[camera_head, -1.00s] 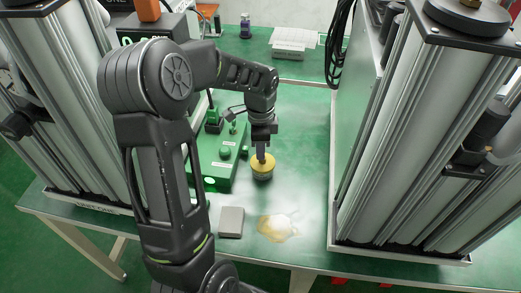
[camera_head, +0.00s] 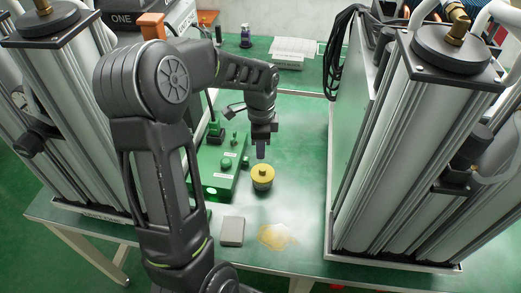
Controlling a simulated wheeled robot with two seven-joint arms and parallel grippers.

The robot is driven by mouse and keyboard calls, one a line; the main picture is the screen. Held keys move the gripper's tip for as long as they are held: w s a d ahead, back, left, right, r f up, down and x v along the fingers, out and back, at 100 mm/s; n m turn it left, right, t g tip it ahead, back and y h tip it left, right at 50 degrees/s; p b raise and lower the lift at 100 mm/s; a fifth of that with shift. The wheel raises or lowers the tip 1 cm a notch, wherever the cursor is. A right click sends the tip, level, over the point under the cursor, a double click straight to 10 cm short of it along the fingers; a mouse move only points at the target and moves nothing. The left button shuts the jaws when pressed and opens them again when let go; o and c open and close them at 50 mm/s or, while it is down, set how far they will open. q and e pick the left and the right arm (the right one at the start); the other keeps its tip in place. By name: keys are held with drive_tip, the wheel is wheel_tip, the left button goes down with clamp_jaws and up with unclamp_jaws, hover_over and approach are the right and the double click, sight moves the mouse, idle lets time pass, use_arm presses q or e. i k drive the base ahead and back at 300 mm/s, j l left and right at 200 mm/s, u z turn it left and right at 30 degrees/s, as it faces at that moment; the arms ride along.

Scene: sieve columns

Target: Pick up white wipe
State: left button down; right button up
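A light grey, flat rectangular block (camera_head: 232,231) lies near the table's front edge; it may be the white wipe, but I cannot tell for sure. My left gripper (camera_head: 261,151) points down at mid-table, above and behind the block. Its fingers look close together, but I cannot tell whether they are open or shut. Just below it, a small yellow-topped round object (camera_head: 262,176) stands upright on the table, apart from the fingertips. My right gripper is not in view.
A tan stain (camera_head: 277,236) lies right of the block. A green box with knobs (camera_head: 217,172) stands left of the gripper. Tall silver columns (camera_head: 391,140) stand on the right and left (camera_head: 75,110). White sheets (camera_head: 293,47) lie at the back. The green table (camera_head: 300,170) is clear right of centre.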

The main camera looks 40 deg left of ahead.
sight(232, 232)
drive_tip(key=k+l, duration=0.75)
drive_tip(key=l, duration=0.25)
